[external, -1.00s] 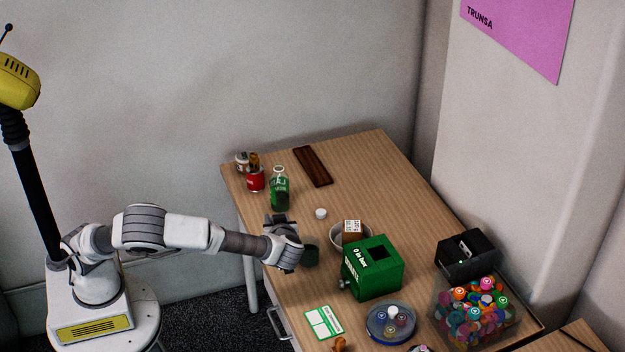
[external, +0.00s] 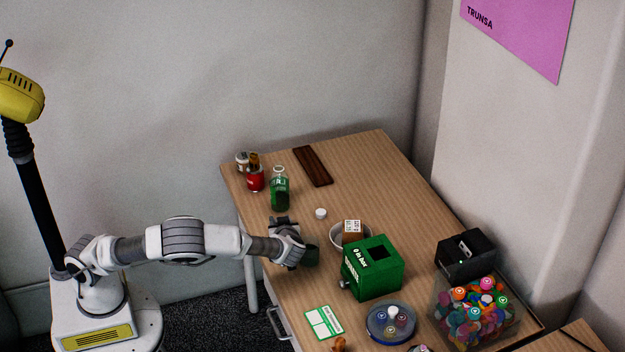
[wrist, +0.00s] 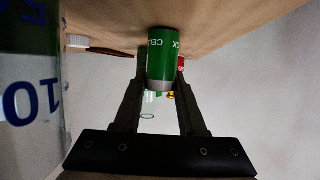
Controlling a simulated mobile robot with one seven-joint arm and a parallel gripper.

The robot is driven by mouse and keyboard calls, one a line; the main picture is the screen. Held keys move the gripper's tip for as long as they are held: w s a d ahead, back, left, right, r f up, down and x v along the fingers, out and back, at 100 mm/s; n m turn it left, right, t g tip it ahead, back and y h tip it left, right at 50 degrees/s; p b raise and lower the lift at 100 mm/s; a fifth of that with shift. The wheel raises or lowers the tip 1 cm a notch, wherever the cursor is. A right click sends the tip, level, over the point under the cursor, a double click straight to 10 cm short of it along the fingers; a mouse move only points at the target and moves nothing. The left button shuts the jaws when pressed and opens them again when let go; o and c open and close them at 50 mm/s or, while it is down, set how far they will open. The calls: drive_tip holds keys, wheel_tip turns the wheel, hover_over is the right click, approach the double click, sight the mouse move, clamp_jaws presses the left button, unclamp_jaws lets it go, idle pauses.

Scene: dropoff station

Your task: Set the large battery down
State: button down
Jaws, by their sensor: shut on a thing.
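The large battery (wrist: 160,52) is a green cylinder with white lettering and a silver end. My gripper (wrist: 158,70) is shut on it, one dark finger on each side, in the wrist view. That view is upside down, with the table along its top. The battery's green end is at the table side; I cannot tell whether it touches the tabletop. In the external view my gripper (external: 279,223) is over the table's left part, in front of the green bottle, and the battery cannot be made out there.
A dark green container (external: 311,255) stands close right of my gripper. A green bottle (external: 280,190), a red can (external: 255,180) and a white cap (external: 320,213) are behind. A green box (external: 373,268) and bowl (external: 336,236) are to the right. The back middle of the table (external: 365,175) is clear.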

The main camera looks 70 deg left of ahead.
drive_tip(key=shift+f, duration=0.2)
drive_tip(key=shift+c, duration=2.4)
unclamp_jaws()
drive_tip(key=shift+r, duration=0.2)
drive_tip(key=shift+d+r, duration=0.2)
drive_tip(key=shift+d, duration=0.1)
drive_tip(key=p+v, duration=0.2)
drive_tip(key=v, duration=0.9)
drive_tip(key=shift+d+p, duration=0.15)
drive_tip(key=shift+p, duration=0.25)
drive_tip(key=shift+s, duration=0.1)
